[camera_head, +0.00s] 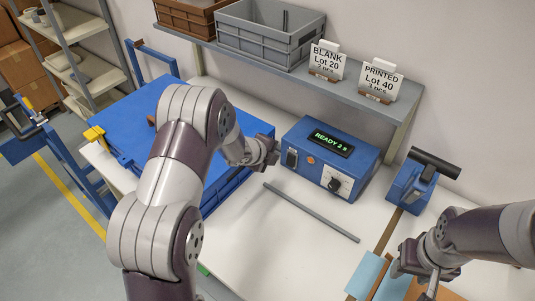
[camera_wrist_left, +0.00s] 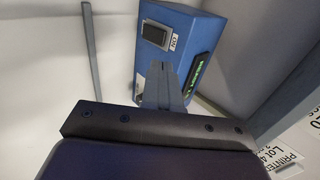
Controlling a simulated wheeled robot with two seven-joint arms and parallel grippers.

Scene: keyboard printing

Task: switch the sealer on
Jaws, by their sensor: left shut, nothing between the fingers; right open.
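In the left wrist view, the fingers (camera_wrist_left: 162,70) are shut and empty, pointing at the sealer's front (camera_wrist_left: 200,42), close below the rocker switch (camera_wrist_left: 156,34). Whether they touch the sealer is unclear. My right gripper (camera_head: 432,286) is open at the lower right.
A grey rod (camera_head: 311,211) lies in front of the sealer. A blue press-like device (camera_head: 411,188) with a black handle stands at right. A large blue unit (camera_head: 150,101) is behind my left arm. A shelf (camera_head: 284,78) above holds bins and signs "BLANK" and "PRINTED".

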